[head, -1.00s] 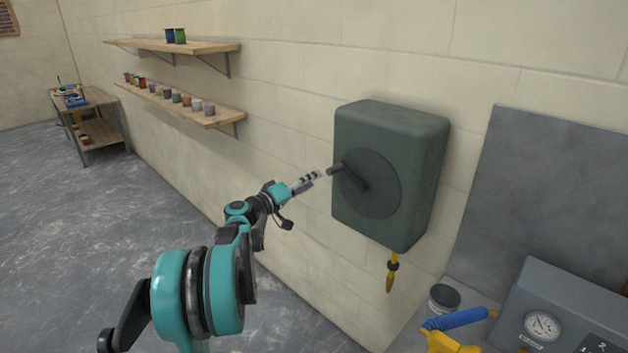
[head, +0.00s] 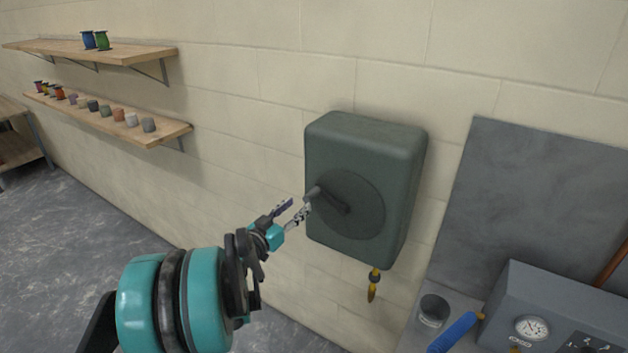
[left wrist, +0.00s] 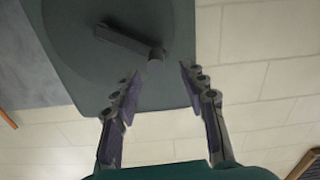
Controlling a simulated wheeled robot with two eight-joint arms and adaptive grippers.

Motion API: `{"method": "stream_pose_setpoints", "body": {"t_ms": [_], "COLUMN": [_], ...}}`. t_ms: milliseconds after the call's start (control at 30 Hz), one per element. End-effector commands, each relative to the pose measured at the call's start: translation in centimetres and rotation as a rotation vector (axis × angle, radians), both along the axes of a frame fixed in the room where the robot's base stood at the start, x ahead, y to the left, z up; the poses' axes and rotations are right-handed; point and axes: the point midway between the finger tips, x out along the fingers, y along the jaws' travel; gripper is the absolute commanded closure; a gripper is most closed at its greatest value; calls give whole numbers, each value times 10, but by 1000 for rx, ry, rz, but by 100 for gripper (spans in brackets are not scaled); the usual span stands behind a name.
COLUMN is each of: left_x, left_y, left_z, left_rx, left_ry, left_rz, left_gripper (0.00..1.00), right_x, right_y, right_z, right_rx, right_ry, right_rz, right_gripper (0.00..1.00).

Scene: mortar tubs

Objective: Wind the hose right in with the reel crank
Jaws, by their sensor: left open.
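The dark green hose reel (head: 397,185) is fixed to the block wall, with a round disc on its front. The dark crank (head: 333,196) lies across the disc, its knob end (head: 313,192) sticking out towards my left gripper. A short yellow hose end (head: 373,288) hangs below the reel. My left gripper (head: 293,208) is open and empty, just left of the knob. In the left wrist view the crank (left wrist: 122,40) runs to the knob (left wrist: 156,54), which lies ahead of and between the two open fingertips (left wrist: 158,72). My right gripper is not in view.
A bench at lower right holds a grey box with a gauge (head: 531,327), a blue-handled tool (head: 456,332) and a small cup (head: 433,311). Two wooden shelves (head: 100,52) with spools and pots are on the wall at left. The floor at left is clear.

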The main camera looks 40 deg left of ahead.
Motion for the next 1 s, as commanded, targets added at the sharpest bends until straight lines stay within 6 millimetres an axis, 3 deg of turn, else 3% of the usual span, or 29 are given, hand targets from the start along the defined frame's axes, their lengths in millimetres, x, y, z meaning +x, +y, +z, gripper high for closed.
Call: {"method": "stream_pose_setpoints", "body": {"t_ms": [133,500,900,1000], "left_x": [9,66,75,75], "left_y": [-1,6,7,7], "left_z": [-1,-1,-1,-1], "left_rx": [21,18,17,17], "left_ry": [2,2,2,2], "left_rz": [3,3,3,3], "left_gripper": [57,57,57,84], "right_x": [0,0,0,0], "right_y": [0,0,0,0], "right_z": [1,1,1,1], "right_rx": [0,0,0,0], "right_ry": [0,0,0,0], "right_rz": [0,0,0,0], "right_gripper": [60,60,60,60]}}
